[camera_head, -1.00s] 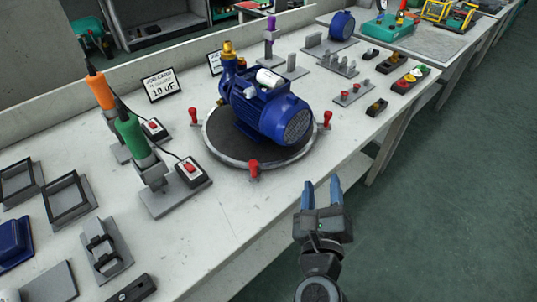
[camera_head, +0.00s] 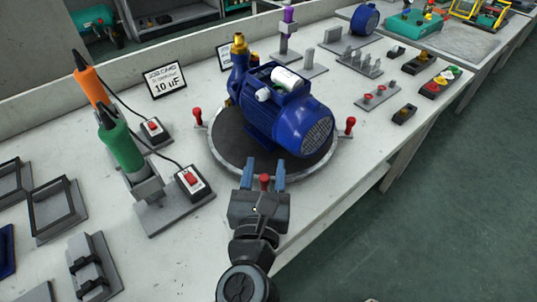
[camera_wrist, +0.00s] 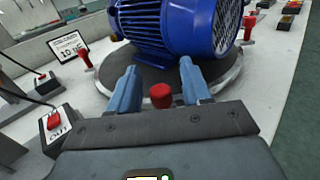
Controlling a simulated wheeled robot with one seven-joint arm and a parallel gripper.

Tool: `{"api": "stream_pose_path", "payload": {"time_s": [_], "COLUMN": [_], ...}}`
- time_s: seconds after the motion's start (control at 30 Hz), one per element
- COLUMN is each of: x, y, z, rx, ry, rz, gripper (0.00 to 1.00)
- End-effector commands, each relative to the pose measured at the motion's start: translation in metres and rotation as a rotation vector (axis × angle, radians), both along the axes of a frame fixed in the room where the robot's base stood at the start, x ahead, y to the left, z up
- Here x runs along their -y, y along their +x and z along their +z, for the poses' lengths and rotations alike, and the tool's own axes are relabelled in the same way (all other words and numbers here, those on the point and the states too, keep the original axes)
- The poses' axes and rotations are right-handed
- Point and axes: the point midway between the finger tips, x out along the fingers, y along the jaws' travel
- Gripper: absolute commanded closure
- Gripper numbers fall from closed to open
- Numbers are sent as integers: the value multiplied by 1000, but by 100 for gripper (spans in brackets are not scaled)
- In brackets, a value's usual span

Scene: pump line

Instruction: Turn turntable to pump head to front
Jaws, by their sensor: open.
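The turntable (camera_head: 222,165) is a round dark disc with a grey rim and red-topped handles around its edge. A blue pump (camera_head: 275,113) lies on it, its brass-topped pump head (camera_head: 239,62) toward the back left and its finned motor end toward the front right. My gripper (camera_head: 263,175) is open at the front rim, with its blue fingers on either side of the front red handle (camera_head: 264,182). In the wrist view this red handle (camera_wrist: 161,96) stands between the fingers, with gaps visible on both sides.
Left of the turntable are green (camera_head: 115,146) and orange (camera_head: 91,86) screwdrivers in stands and switch boxes (camera_head: 190,182) with red rockers. A job card (camera_head: 165,80) stands behind. Small fixtures and buttons (camera_head: 376,95) sit to the right. The bench's front edge is close to my gripper.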

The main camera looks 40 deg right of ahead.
Motion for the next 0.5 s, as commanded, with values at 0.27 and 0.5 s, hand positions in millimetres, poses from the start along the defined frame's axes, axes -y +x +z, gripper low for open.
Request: {"api": "stream_pose_path", "payload": {"time_s": [0.27,0.5], "x": [0,0], "y": [1,1], "z": [0,0], "rx": [-1,-1], "ry": [1,0], "rz": [0,0], "gripper": [52,70]}}
